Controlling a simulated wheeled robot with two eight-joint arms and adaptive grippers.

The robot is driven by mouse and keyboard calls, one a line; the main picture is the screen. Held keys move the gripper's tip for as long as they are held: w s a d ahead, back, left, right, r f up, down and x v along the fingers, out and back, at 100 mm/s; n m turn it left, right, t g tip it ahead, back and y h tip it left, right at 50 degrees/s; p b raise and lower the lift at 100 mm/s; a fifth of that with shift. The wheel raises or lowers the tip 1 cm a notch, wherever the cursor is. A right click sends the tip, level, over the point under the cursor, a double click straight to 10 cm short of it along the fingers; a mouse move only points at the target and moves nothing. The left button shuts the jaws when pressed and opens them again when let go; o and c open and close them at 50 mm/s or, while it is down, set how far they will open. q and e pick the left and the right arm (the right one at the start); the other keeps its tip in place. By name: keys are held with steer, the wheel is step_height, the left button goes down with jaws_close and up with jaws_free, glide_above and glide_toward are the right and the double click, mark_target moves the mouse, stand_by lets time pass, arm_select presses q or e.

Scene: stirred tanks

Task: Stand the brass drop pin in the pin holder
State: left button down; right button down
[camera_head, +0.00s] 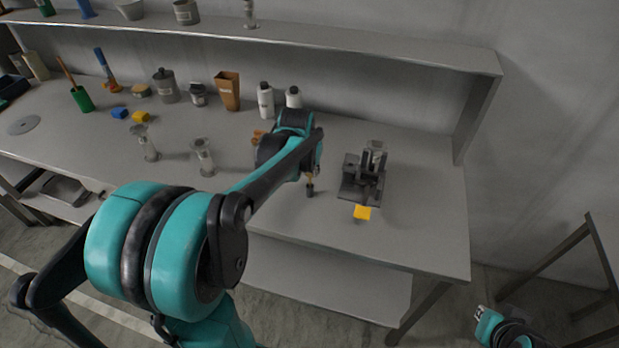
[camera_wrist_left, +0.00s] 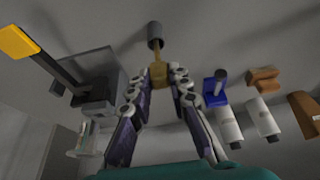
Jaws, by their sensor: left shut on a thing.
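My left gripper (camera_wrist_left: 158,82) is shut on the brass drop pin (camera_wrist_left: 158,74), whose brass part shows between the fingertips. In the head view my left gripper (camera_head: 314,165) is partly hidden by its arm, and a little brass (camera_head: 309,179) shows under it. A small dark cylinder (camera_head: 310,190) is in line below the brass; it also shows beyond the fingertips in the left wrist view (camera_wrist_left: 155,35). I cannot tell whether it is the pin's end or a separate holder. My right gripper (camera_head: 482,313) is at the lower right, away from the table.
A dark grey apparatus (camera_head: 360,188) with a yellow tab (camera_head: 362,212) stands right of the left gripper. White bottles (camera_head: 265,100) stand behind, and glass vessels (camera_head: 204,157) to the left. The left wrist view shows a blue block (camera_wrist_left: 215,97). The table's front right is clear.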

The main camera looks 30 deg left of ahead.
mark_target(309, 175)
arm_select(q)
steer(key=shift+f+b, duration=0.4)
steer(key=shift+f, duration=1)
steer(key=shift+f, duration=0.1)
steer(key=c, duration=1.4)
jaws_free()
